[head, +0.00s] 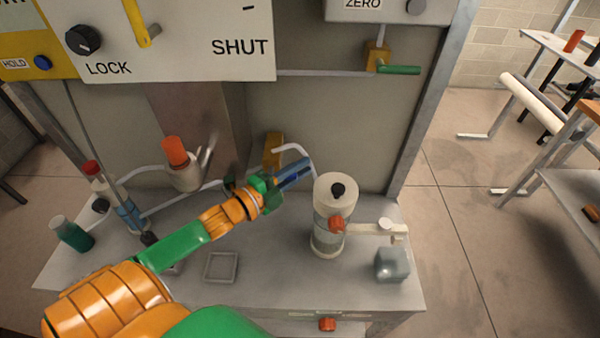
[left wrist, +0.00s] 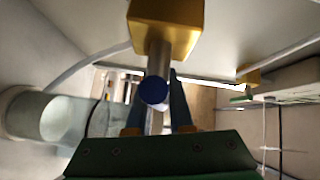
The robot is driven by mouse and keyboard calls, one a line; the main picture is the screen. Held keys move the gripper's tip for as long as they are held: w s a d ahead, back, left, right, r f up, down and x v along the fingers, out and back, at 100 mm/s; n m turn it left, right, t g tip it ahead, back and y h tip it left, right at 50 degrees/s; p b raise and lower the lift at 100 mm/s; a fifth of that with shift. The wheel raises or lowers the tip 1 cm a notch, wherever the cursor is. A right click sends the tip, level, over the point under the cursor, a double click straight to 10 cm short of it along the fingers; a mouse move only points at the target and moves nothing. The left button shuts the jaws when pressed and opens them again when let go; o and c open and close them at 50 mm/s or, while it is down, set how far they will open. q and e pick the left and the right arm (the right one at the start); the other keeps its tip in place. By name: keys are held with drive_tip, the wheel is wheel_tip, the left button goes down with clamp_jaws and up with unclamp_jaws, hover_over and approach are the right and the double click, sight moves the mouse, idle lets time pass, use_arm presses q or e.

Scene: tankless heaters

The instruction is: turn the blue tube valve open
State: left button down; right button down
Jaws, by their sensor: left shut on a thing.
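The blue tube valve has a yellow block (head: 273,148) low on the grey back panel in the head view, with a pale tube beside it. In the left wrist view, the yellow block (left wrist: 165,28) is at the top centre, with a metal stem and a round blue end (left wrist: 153,90) below it. My left gripper (head: 295,174) reaches in from the left, in front of the valve. Its dark fingers stand on both sides of the valve's handle and are shut on it. The fingers partly hide the handle. My right gripper is out of view.
A clear cylinder with a black knob (head: 338,190) and red tap stands close right of my left gripper. A grey cube (head: 392,264) is on the bench. Bottles, including a green one (head: 72,234), stand left. A green-handled valve (head: 398,70) is higher up.

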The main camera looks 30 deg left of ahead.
use_arm(q)
drive_tip(key=s+a+r+n+t+y+b, duration=0.1)
drive_tip(key=a+r+n+t+y+b, duration=0.1)
drive_tip(key=n+y, duration=0.4)
drive_tip(key=s+a+r+n+t+y+b, duration=0.2)
drive_tip(key=n+t+y+b, duration=0.4)
drive_tip(key=n, duration=0.8)
drive_tip(key=shift+a+r+n+t, duration=0.3)
drive_tip(key=shift+a+r, duration=0.15)
drive_tip(key=shift+r, duration=0.55)
drive_tip(key=shift+y, duration=0.5)
drive_tip(key=c, duration=0.8)
unclamp_jaws()
drive_tip(key=b+v, duration=0.3)
drive_tip(key=v, duration=0.4)
